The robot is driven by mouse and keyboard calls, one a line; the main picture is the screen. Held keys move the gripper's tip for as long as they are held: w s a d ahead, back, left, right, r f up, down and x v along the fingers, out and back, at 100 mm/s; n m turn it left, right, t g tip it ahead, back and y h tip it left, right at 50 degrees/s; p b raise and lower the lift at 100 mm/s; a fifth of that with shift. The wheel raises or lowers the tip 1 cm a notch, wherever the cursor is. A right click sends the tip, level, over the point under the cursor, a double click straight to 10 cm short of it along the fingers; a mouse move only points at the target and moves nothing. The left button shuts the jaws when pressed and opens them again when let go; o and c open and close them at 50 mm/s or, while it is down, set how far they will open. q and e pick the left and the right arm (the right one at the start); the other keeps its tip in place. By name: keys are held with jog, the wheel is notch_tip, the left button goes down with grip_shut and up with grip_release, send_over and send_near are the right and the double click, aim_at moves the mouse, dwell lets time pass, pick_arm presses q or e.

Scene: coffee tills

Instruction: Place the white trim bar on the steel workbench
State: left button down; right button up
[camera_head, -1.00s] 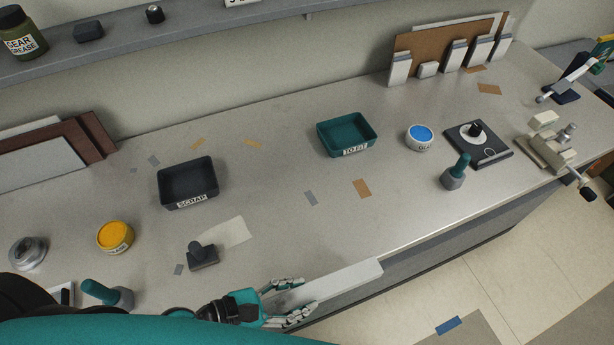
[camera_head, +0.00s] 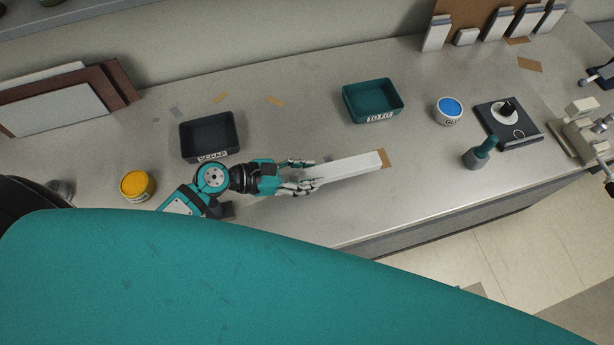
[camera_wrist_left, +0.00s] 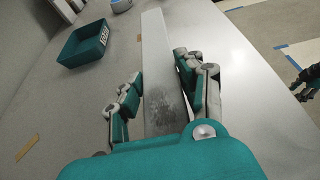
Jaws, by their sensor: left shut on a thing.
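The white trim bar (camera_head: 345,167) is a long pale bar pointing right from my left gripper (camera_head: 302,176). My left gripper is shut on its near end, above the steel workbench (camera_head: 300,125). In the left wrist view the bar (camera_wrist_left: 157,60) runs away from me between the two fingers of the gripper (camera_wrist_left: 155,95), with a scuffed grey patch at the near end. The bar lies over the bench top; I cannot tell whether it touches the surface.
A black SCRAP tray (camera_head: 208,137) and a teal TO FIT tray (camera_head: 373,101) stand behind the bar. A yellow tin (camera_head: 137,186), a blue-topped tin (camera_head: 448,111) and a teal-handled stamp (camera_head: 481,153) stand around it. The bench's front edge (camera_head: 420,213) is close in front.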

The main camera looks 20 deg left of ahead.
pick_arm(q)
jog(key=shift+w+f, duration=0.1)
jog(key=shift+f, duration=1.7)
jog(key=c, duration=0.8)
grip_release()
jog(key=shift+f, duration=0.1)
jog(key=b+v, duration=0.1)
jog(key=v, duration=0.6)
jog(key=shift+b, duration=0.4)
jog(key=shift+s+a+r, duration=0.2)
jog(key=shift+s+r, duration=0.05)
